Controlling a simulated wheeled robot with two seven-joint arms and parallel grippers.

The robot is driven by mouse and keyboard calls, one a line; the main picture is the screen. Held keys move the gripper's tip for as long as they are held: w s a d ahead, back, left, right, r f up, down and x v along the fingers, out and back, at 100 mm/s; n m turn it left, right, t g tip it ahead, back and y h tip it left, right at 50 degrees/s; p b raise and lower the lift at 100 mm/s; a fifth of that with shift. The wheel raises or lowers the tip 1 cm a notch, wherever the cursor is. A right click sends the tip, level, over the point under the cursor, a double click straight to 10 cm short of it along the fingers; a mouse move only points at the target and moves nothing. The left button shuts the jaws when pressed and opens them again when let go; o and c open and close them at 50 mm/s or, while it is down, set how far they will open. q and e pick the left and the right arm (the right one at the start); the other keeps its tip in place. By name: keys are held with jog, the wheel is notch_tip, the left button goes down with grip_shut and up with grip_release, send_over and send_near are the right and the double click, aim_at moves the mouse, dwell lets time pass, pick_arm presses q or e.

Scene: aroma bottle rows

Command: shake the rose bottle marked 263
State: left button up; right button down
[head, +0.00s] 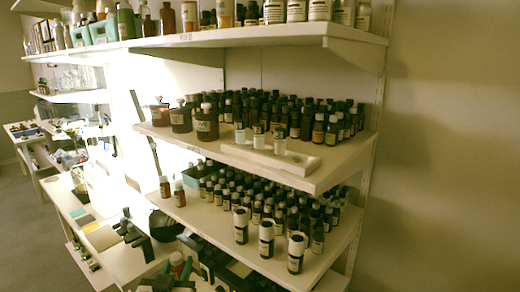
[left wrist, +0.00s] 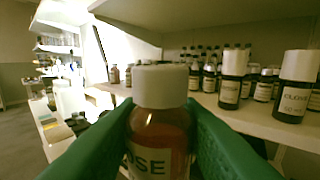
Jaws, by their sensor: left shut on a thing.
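My left gripper (left wrist: 158,125) is shut on an amber bottle (left wrist: 157,140) with a white cap. The bottle is upright between the green fingers, and its label shows "OSE", partly hidden. No number can be read on it. In the head view my left gripper (head: 183,268) is low in the picture, in front of the lower shelf, with the reddish bottle (head: 177,259) between its fingers. My right gripper is not in view.
The lower shelf (head: 215,224) holds rows of small dark bottles, with several white-capped bottles (head: 267,238) near its front edge. The middle shelf (head: 300,180) above holds more bottles and a pale tray. A cluttered bench (head: 75,205) stands at the left.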

pick_arm(q)
jog(key=s+f, duration=0.3)
jog(key=s, duration=0.7)
notch_tip(320, 180, up, 6)
jog(key=p, duration=0.6)
jog(key=shift+s+a, duration=0.3)
jog(key=shift+a, duration=0.1)
